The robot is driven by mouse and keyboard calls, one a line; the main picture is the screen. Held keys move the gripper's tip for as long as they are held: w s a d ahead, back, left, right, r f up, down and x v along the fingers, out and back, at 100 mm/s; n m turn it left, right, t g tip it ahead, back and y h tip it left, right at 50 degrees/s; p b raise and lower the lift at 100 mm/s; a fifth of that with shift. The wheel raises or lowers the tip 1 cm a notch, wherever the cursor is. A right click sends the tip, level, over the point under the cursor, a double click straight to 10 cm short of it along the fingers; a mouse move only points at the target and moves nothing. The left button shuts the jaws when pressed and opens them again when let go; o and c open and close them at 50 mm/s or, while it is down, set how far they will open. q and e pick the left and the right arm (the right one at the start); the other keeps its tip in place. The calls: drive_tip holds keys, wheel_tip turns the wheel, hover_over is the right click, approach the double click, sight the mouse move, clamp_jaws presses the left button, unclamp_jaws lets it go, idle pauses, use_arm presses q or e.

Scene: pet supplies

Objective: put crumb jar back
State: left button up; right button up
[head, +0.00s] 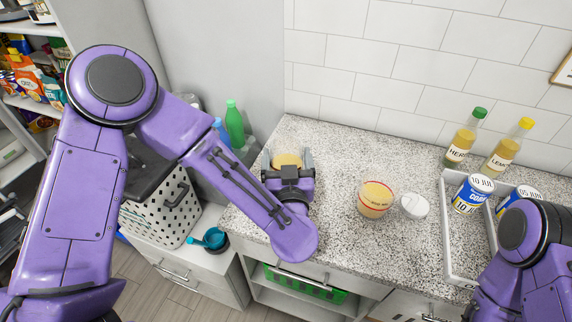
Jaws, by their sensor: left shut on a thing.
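My left gripper (287,163) is shut on a jar with tan contents (287,158) at the back left of the speckled counter (335,160). The gripper's body hides the jar's lower part, so I cannot tell whether it touches the counter. A clear container with tan contents and red markings (374,201) stands open on the counter to the right. A round white lid (413,206) lies beside it. I cannot read a label on either container. My right arm shows at the lower right, but its gripper is out of view.
A white tray (455,262) at the right holds blue-and-white cans (472,194). Bottles with green (463,140) and yellow (509,148) caps stand by the tiled wall. A white perforated basket (160,217) stands left of the counter. The counter's middle back is clear.

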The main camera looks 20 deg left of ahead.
use_arm(q)
drive_tip(key=f, duration=0.2)
drive_tip(key=f+p, duration=0.1)
drive_tip(key=shift+w+a+f, duration=0.25)
drive_tip(key=shift+w+a, duration=0.05)
drive_tip(key=shift+w, duration=0.05)
drive_tip(key=o, duration=1.6)
drive_tip(key=shift+o, duration=0.2)
drive_tip(key=shift+f+b, duration=0.3)
drive_tip(key=shift+b, duration=0.15)
drive_tip(key=b+v, duration=0.2)
drive_tip(key=v, duration=0.1)
drive_tip(key=b+v, duration=0.1)
drive_tip(key=v, duration=0.1)
drive_tip(key=shift+f, duration=0.3)
drive_tip(key=v, duration=0.5)
drive_tip(key=shift+s+d+r+b, duration=0.1)
drive_tip(key=shift+s+r+b, duration=0.25)
